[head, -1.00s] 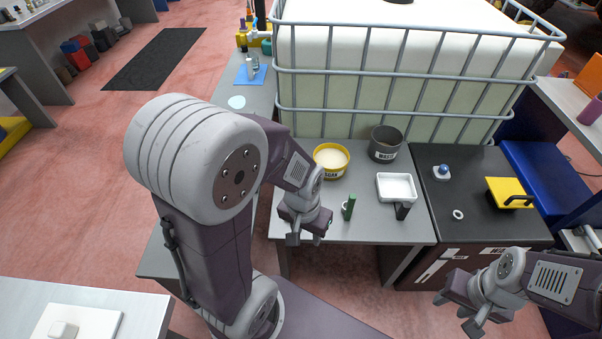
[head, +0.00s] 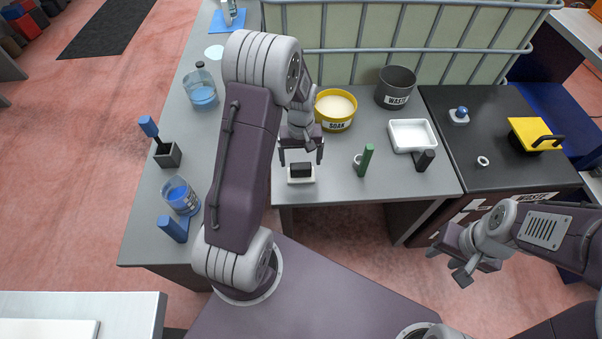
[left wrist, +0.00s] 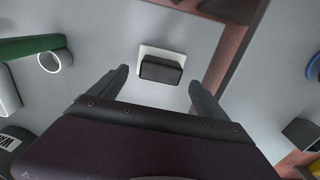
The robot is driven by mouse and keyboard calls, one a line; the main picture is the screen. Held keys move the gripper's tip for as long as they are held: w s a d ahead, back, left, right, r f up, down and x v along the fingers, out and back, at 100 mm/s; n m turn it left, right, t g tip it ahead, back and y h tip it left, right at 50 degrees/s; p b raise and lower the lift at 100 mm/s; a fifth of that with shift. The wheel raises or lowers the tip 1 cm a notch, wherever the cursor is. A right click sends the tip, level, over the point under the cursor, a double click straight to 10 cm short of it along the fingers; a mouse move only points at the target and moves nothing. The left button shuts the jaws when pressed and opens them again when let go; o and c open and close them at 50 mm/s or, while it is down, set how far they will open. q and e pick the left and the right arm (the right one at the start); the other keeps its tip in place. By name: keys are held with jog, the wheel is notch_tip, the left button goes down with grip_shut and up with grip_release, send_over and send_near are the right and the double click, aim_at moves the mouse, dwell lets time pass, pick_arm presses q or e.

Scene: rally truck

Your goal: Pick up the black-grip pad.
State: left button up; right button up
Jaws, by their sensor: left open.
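The black-grip pad (head: 301,173) is a small white pad with a black block grip on top. It lies flat on the grey bench near its front edge. In the left wrist view the pad (left wrist: 162,64) lies ahead of my fingertips, roughly centred between them. My left gripper (head: 301,158) is open and empty, pointing down just above and behind the pad. Its two fingers (left wrist: 158,85) are spread apart, and nothing is between them. My right gripper (head: 450,265) is open and empty at the lower right, off the bench.
A green-handled item (head: 366,160) stands right of the pad. Further right are a white tray (head: 413,136) and a black item (head: 425,160). A yellow SOAK bowl (head: 336,124) and a grey WASTE pot (head: 395,100) stand behind. A blue-liquid beaker (head: 181,196) stands left.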

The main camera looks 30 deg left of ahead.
aim_at(301, 165)
pick_arm(q)
jog(key=f, duration=0.1)
jog(key=f+b, duration=0.1)
jog(key=f, duration=0.2)
jog(key=shift+s+d+f, duration=0.1)
jog(key=shift+s+f, duration=0.15)
jog(key=shift+w+f, duration=0.1)
jog(key=shift+f, duration=0.15)
jog(key=c, duration=1.5)
jog(key=shift+r, duration=0.65)
jog(key=shift+c, duration=0.2)
notch_tip(301, 165, up, 3)
jog(key=shift+r+p, duration=0.1)
jog(key=shift+p, duration=0.5)
jog(key=s+a+r+p, duration=0.2)
jog(key=s+a+r, duration=0.3)
jog(key=s, duration=0.5)
jog(key=shift+s+a+r, duration=0.15)
jog(key=shift+a+r, duration=0.25)
jog(key=shift+r, duration=0.4)
